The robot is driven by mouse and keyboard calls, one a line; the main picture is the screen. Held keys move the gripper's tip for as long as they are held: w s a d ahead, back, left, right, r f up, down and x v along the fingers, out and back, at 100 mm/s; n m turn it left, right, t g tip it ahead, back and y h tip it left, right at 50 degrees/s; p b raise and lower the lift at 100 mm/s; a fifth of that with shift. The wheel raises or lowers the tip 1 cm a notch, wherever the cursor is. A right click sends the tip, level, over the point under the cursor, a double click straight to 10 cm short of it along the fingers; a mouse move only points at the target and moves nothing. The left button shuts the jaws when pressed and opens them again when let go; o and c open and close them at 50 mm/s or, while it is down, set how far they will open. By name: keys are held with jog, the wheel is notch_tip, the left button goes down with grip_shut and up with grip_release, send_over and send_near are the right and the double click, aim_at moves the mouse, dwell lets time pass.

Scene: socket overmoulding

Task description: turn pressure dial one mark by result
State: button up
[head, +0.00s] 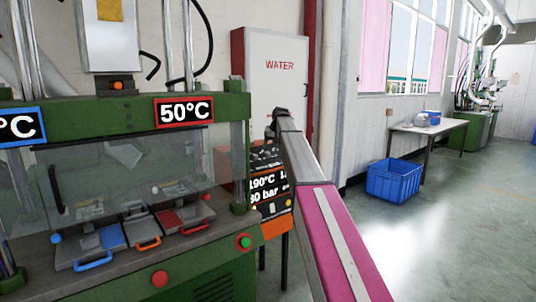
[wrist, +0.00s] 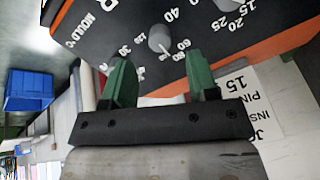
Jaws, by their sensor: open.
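In the wrist view a grey knob (wrist: 160,39) stands on a dark panel, with 40, 60 and 80 printed near it; it looks like the pressure dial, though its title is cut off. My gripper (wrist: 161,72) is open, its two green fingers apart just short of the knob. I see no contact. Where the knob's pointer stands is too small to tell. In the head view the control box display (head: 268,190) reads 190°C and what looks like 80 bar, partly hidden by my arm. My gripper's end (head: 277,122) is above the box.
A second knob (wrist: 228,4) with 15, 20 and 25 is close by. A printed sheet (wrist: 258,100) lies beside the orange panel edge. The green press (head: 135,110) stands left, the red WATER cabinet (head: 279,90) behind. A blue crate (head: 394,182) sits on open floor at right.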

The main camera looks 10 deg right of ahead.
aim_at(268, 153)
jog(key=shift+x, duration=2.7)
jog(key=shift+c, duration=0.4)
jog(key=c, duration=0.9)
